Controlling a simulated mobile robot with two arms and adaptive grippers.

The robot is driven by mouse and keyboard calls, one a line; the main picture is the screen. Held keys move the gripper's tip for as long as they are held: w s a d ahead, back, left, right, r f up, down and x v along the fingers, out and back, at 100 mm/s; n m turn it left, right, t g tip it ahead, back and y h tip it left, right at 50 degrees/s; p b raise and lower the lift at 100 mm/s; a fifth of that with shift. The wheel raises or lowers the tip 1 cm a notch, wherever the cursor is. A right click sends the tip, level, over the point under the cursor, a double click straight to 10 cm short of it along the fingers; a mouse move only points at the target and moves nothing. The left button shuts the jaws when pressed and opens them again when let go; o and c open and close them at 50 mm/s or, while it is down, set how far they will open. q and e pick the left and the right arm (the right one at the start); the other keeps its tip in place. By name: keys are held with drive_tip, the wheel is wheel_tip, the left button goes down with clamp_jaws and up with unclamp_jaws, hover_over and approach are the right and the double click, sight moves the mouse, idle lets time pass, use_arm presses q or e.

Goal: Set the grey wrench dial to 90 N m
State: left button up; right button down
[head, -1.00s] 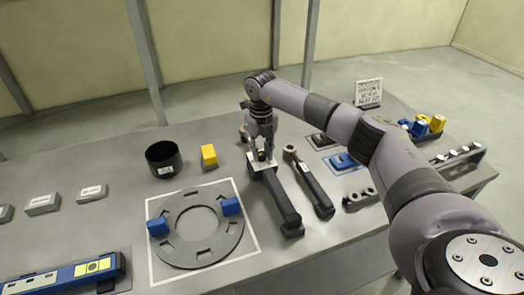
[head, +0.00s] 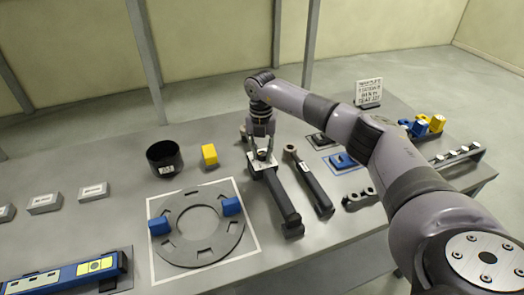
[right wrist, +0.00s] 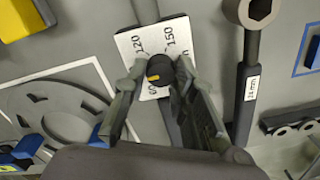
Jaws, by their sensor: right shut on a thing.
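The grey wrench (head: 283,205) lies on the table with a white dial plate (head: 252,160) near its far end. The right wrist view shows this plate (right wrist: 134,46) with 120 and 150 readable; a lower-left number is partly hidden and could be 60 or 90. A round black knob (right wrist: 160,68) sits on the plate, its yellow mark pointing to the lower left, towards that hidden number. My right gripper (head: 263,157) is over the dial, its fingers shut on the knob from both sides. My left gripper is not in view.
A second wrench (head: 312,187) lies just right, close to the dial. A ring plate (head: 177,250) with blue blocks lies left inside a white outline. A black cup (head: 164,160) and a yellow block (head: 209,155) stand behind it. A sign (head: 368,92) stands at the back.

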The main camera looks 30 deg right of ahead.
sight(261, 154)
drive_tip(key=shift+r, duration=0.1)
drive_tip(key=c, duration=1.3)
unclamp_jaws()
wheel_tip(261, 154, up, 12)
drive_tip(key=shift+w+a+f, duration=0.1)
